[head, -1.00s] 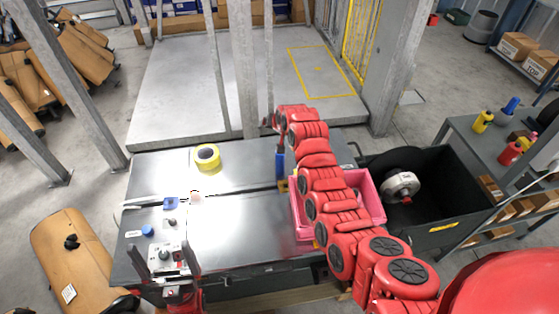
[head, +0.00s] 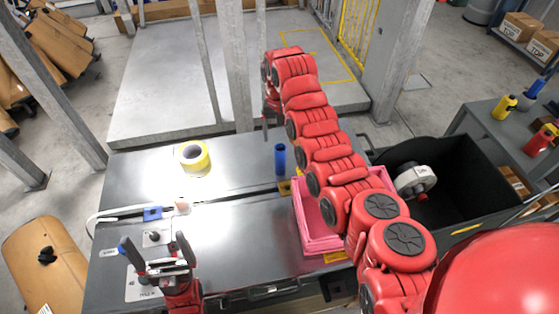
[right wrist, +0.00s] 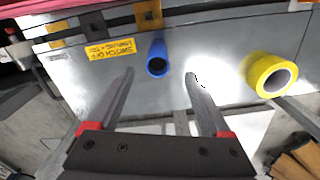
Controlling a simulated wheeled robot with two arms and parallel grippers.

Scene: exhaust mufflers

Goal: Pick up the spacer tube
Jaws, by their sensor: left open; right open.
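The spacer tube appears to be the blue tube (head: 280,159), standing upright on the grey table just behind the pink crate. In the right wrist view the blue tube (right wrist: 157,58) shows its dark open end, between and beyond my fingertips. My right gripper (right wrist: 160,74) is open and empty, with its fingers apart on either side of the tube's line and not visibly touching it. In the head view my right gripper (head: 267,117) is partly hidden, above the table's back edge. My left gripper (head: 152,242) is open and empty over the front left of the table.
A yellow tape roll (head: 195,158) lies left of the tube. The pink crate (head: 312,232) is partly behind my right arm. A black bin (head: 470,180) holds a round metal part (head: 413,181). A yellow label (right wrist: 111,49) and a slot lie near the tube.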

